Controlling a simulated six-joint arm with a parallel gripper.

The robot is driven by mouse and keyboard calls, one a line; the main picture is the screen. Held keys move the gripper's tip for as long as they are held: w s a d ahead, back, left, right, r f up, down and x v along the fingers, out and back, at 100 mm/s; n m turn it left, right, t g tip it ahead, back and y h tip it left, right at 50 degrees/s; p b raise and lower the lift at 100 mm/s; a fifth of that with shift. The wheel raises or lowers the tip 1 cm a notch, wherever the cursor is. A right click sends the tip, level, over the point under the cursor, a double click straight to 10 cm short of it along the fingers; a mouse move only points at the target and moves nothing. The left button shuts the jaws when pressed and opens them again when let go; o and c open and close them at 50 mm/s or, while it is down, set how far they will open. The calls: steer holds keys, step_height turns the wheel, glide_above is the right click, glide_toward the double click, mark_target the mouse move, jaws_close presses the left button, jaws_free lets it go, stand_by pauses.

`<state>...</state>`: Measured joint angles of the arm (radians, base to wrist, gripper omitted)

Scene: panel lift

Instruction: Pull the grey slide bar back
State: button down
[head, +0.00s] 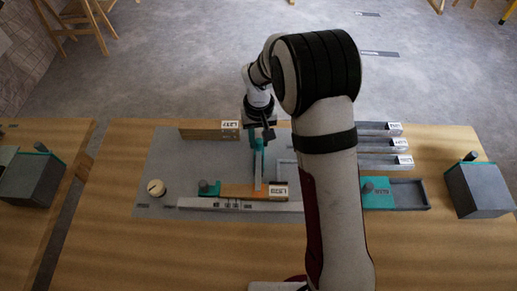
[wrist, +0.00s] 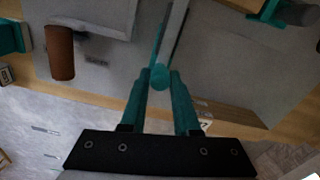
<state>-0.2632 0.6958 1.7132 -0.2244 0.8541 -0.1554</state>
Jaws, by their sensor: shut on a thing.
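A narrow grey bar (head: 258,172) with teal beside its far end runs front to back near the middle of the grey panel (head: 160,212). I take it as the slide bar. In the wrist view, a grey bar (wrist: 176,22) runs up from a teal round knob (wrist: 160,76). My gripper (head: 258,137) is at the bar's far end, pointing down. In the wrist view, my gripper's (wrist: 161,82) two teal fingers are closed on the knob, one on each side. The exact contact and the join between knob and bar are partly hidden.
A wooden block (head: 205,131) stands left of my gripper. A teal block with a dark knob (head: 208,188), an orange strip (head: 235,191) and a long pale rail (head: 240,204) lie in front. Labelled grey bars (head: 375,144) lie right. My arm hides part of the panel.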

steer(key=w, duration=0.4)
steer(key=shift+w, duration=0.15)
steer(key=c, duration=0.7)
jaws_free()
steer(key=shift+o, duration=0.2)
step_height(320, 180, up, 16)
steer(key=shift+f, duration=0.1)
